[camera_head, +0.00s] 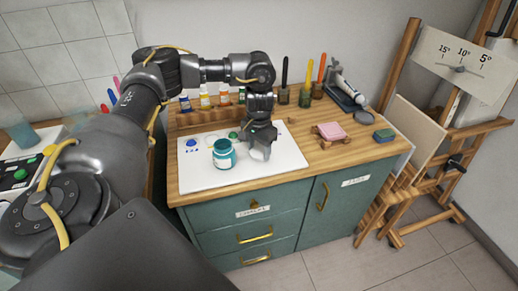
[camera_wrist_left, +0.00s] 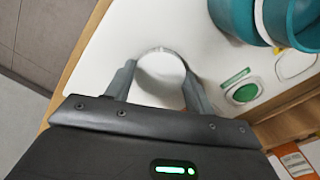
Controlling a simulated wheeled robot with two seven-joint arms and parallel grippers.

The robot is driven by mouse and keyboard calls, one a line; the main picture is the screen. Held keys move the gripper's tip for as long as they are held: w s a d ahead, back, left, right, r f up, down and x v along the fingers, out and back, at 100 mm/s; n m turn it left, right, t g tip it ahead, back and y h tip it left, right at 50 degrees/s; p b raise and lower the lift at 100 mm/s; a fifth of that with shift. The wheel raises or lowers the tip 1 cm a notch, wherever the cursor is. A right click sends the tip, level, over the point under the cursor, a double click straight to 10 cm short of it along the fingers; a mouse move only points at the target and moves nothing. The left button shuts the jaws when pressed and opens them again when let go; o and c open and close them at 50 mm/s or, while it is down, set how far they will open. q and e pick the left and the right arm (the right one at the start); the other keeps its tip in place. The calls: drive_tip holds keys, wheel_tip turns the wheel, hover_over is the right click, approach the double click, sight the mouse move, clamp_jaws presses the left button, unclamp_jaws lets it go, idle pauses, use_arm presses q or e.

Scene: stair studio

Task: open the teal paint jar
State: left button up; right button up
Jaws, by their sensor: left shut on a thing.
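The teal paint jar (camera_head: 223,155) stands upright on the white mat (camera_head: 205,180) on the worktop. Its top shows a teal rim with no white lid on it, and it also shows in the left wrist view (camera_wrist_left: 292,22), cut off at the upper right. My left gripper (camera_head: 262,146) is just right of the jar, low over the mat. It is shut on a white round lid (camera_wrist_left: 160,72), which sits between the two fingers in the left wrist view. I cannot tell whether the lid touches the mat. My right gripper is not in view.
Small paint bottles (camera_head: 205,98) stand in a wooden rack behind the mat. Brushes in jars (camera_head: 305,95) stand at the back. An easel (camera_head: 440,125) stands beyond the cabinet.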

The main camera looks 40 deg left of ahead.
sight(259, 152)
use_arm(q)
drive_tip(key=shift+f, duration=0.15)
drive_tip(key=o, duration=1.1)
wheel_tip(259, 152, up, 12)
drive_tip(key=shift+r+p, duration=0.15)
drive_tip(key=shift+p, duration=0.55)
drive_tip(key=shift+d, duration=0.1)
